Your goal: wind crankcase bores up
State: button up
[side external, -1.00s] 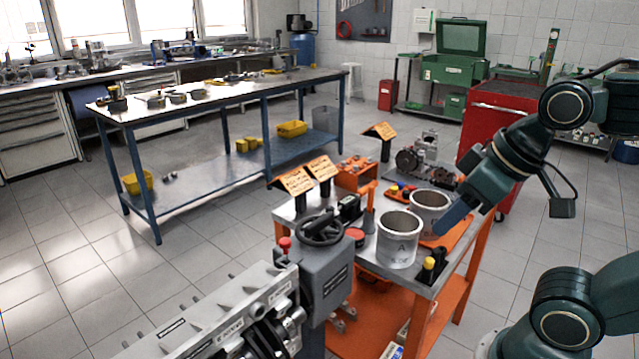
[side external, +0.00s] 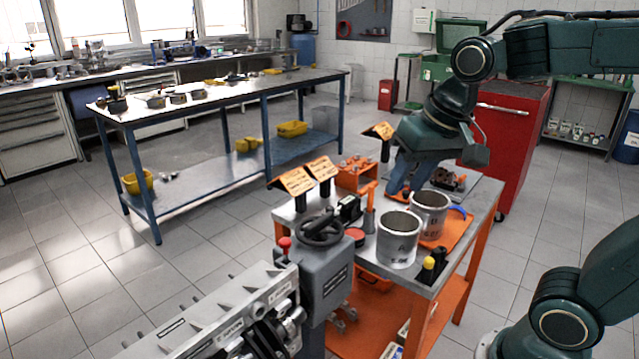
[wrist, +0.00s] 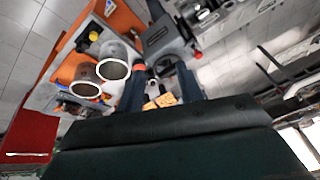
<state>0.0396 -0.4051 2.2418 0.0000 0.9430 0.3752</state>
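The grey crankcase (side external: 215,322) lies at the lower left of the side view, mounted against a grey gearbox housing (side external: 328,268). A black handwheel (side external: 321,229) sits on top of that housing; its angle is hard to judge. My gripper (side external: 396,192) points down over the back of the small metal table, behind and to the right of the handwheel and apart from it. In the wrist view my gripper (wrist: 160,95) has its two blue fingers apart, with nothing seen held between them. The housing (wrist: 163,38) also shows there beyond the fingertips.
Two grey cylinders (side external: 398,240) (side external: 430,213) stand on the table beside my gripper. Orange signs (side external: 297,181) (side external: 322,168) on posts, an orange rack (side external: 355,174) and yellow- and black-capped bottles (side external: 432,265) crowd the tabletop. A red cabinet (side external: 507,140) stands behind. Open floor lies left.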

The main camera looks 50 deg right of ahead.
jog(key=w+d+f+m+g, duration=0.25)
jog(key=w+m, duration=0.35)
jog(key=w, duration=0.6)
jog(key=m+g, duration=0.2)
jog(key=m, duration=0.5)
send_over(320, 219)
jog(key=f, duration=1)
jog(key=shift+s+a+f, duration=0.15)
jog(key=shift+s+f, duration=0.05)
jog(key=shift+f, duration=0.2)
jog(key=shift+w+f, duration=0.15)
jog(key=shift+f, duration=0.1)
jog(key=shift+f, duration=0.15)
jog(key=shift+f, duration=3.2)
jog(key=shift+r, duration=0.1)
grip_shut()
